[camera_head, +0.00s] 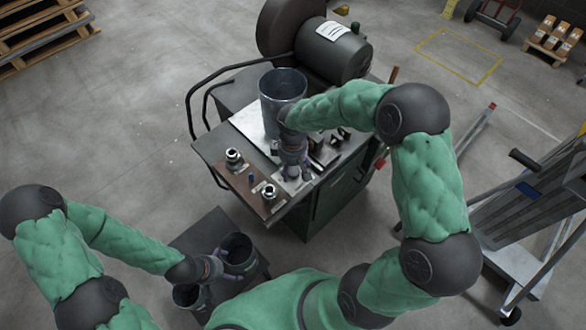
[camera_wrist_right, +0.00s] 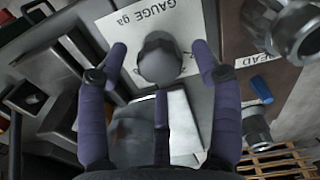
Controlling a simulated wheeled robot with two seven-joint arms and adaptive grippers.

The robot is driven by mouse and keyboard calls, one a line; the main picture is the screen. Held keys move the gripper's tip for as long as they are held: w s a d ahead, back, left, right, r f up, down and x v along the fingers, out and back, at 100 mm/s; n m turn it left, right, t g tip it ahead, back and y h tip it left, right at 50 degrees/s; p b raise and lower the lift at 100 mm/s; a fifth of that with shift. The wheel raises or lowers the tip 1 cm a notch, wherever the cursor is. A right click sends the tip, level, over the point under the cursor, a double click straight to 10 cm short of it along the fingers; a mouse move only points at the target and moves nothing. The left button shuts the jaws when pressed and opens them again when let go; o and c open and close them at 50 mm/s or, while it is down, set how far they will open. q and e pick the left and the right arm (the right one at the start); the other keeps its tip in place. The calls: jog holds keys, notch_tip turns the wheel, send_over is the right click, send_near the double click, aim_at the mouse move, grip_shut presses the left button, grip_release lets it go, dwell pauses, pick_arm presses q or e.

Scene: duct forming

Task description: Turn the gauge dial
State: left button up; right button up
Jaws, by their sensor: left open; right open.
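The gauge dial (camera_wrist_right: 158,60) is a rounded grey knob on a white plate lettered "GAUGE" in the right wrist view. My right gripper (camera_wrist_right: 160,50) is open, with one purple finger on each side of the dial. Gaps show between the fingers and the dial, so no contact is visible. In the head view my right gripper (camera_head: 291,172) is over the front of the machine's table and hides the dial. My left gripper (camera_head: 222,268) is open at the lower left, over a low stand with dark buckets, away from the machine.
The machine (camera_head: 332,205) carries a dark cylinder (camera_head: 283,90) and a motor drum (camera_head: 333,52). Metal knobs (camera_head: 234,157) stand on its brown front panel, with a small blue piece (camera_wrist_right: 261,89) beside. A bucket (camera_head: 238,250) stands below. A grey wheeled frame (camera_head: 525,210) is at right.

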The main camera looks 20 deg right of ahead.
aim_at(293, 171)
notch_tip(293, 171, up, 11)
dwell(0.4)
pick_arm(q)
jog(key=shift+s, duration=0.15)
pick_arm(e)
jog(key=shift+s, duration=0.1)
